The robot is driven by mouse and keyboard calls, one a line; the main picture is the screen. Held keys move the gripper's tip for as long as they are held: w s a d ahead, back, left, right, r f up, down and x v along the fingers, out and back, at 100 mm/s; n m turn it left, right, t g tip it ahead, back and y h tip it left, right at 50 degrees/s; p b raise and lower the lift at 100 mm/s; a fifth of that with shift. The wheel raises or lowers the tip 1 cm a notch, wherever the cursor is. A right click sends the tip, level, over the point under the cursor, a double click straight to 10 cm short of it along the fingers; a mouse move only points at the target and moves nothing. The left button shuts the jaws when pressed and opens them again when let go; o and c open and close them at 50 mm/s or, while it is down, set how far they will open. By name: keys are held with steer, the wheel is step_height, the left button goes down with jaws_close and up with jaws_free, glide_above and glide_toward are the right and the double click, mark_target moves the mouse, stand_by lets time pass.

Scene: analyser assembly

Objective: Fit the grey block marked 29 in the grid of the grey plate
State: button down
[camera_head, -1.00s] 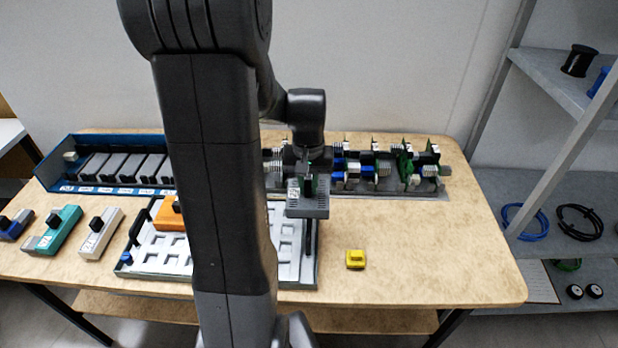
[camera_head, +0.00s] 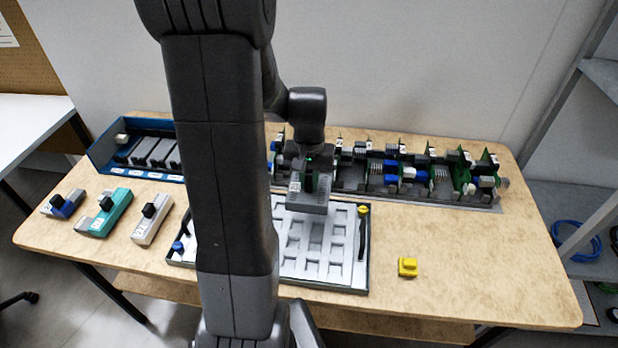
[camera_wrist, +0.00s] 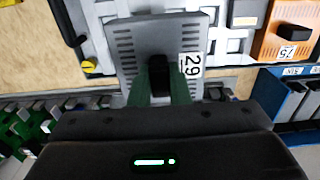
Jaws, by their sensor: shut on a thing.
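My gripper (camera_head: 308,172) is shut on the small black knob of the grey block marked 29 (camera_head: 308,207). In the wrist view, the fingers (camera_wrist: 160,82) grip the knob and the block (camera_wrist: 132,45) shows its slotted top and its label. The grey plate (camera_head: 368,270) lies on the table with a grid of pale square recesses. The block hangs over the plate's far part, and it looks raised above the grid. My arm hides the plate's left part. The wrist view also shows the plate's dark handle (camera_wrist: 66,22) and yellow knob (camera_wrist: 88,66).
An orange block marked 75 (camera_wrist: 285,30) sits on the plate. A rack of circuit boards (camera_head: 430,190) and a blue tray (camera_head: 105,165) stand behind. White (camera_head: 152,220), teal (camera_head: 104,212) and blue-grey (camera_head: 62,205) blocks lie left. A yellow block (camera_head: 408,268) lies right.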

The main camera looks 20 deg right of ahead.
mark_target(309, 192)
steer(key=shift+f+b, duration=2.95)
steer(key=shift+f, duration=1.15)
steer(key=shift+f, duration=0.25)
steer(key=c, duration=1.3)
jaws_free()
steer(key=c, duration=0.3)
steer(key=shift+c, duration=0.2)
steer(key=shift+r+p, duration=1.35)
steer(key=shift+r, duration=0.7)
steer(key=shift+r+p, duration=2.7)
steer(key=shift+r, duration=0.75)
